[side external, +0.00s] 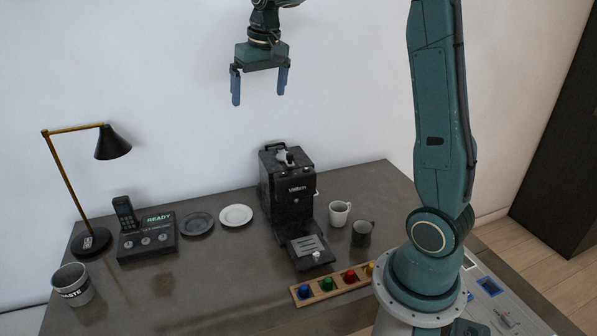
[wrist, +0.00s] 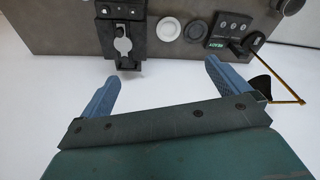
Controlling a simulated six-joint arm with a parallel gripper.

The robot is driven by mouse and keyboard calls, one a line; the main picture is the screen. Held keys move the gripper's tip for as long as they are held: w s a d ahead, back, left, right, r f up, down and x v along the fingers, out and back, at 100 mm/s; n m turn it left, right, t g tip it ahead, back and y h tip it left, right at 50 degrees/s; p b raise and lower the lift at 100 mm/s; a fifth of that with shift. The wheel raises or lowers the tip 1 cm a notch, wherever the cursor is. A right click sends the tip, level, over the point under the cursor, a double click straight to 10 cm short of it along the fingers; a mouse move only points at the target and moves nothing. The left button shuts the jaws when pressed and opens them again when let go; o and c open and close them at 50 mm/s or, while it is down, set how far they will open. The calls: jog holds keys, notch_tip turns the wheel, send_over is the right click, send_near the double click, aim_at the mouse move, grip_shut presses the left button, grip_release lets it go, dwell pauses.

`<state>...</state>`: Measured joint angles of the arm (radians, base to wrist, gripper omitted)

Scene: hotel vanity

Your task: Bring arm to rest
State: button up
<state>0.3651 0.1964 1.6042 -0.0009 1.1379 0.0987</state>
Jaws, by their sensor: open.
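My gripper (side external: 259,92) hangs high above the back of the vanity in the side external view, in front of the white wall. Its two blue fingers are wide apart with nothing between them. In the wrist view the gripper (wrist: 160,82) is also open and empty, with the vanity top (wrist: 60,35) beyond it. The black coffee machine (side external: 286,190) stands below and slightly right of the gripper, well apart from it. It also shows in the wrist view (wrist: 121,30).
On the vanity are a desk lamp (side external: 113,145), a phone (side external: 147,238), a dark saucer (side external: 197,224), a white saucer (side external: 236,216), a white mug (side external: 339,213), a dark mug (side external: 362,234), a waste cup (side external: 73,285) and a wooden capsule rack (side external: 338,286). The air around the gripper is clear.

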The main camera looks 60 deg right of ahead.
jog(key=s+a+r+n+t, duration=0.2)
jog(key=s+a+n, duration=0.1)
jog(key=s+a, duration=0.8)
jog(key=s+a+f+n, duration=0.1)
jog(key=s+a+f, duration=0.1)
jog(key=s, duration=0.4)
jog(key=s+a+f+n+t, duration=0.1)
jog(key=s+a+f, duration=0.2)
jog(key=s, duration=0.4)
jog(key=shift+s+y, duration=0.2)
jog(key=shift+y, duration=0.2)
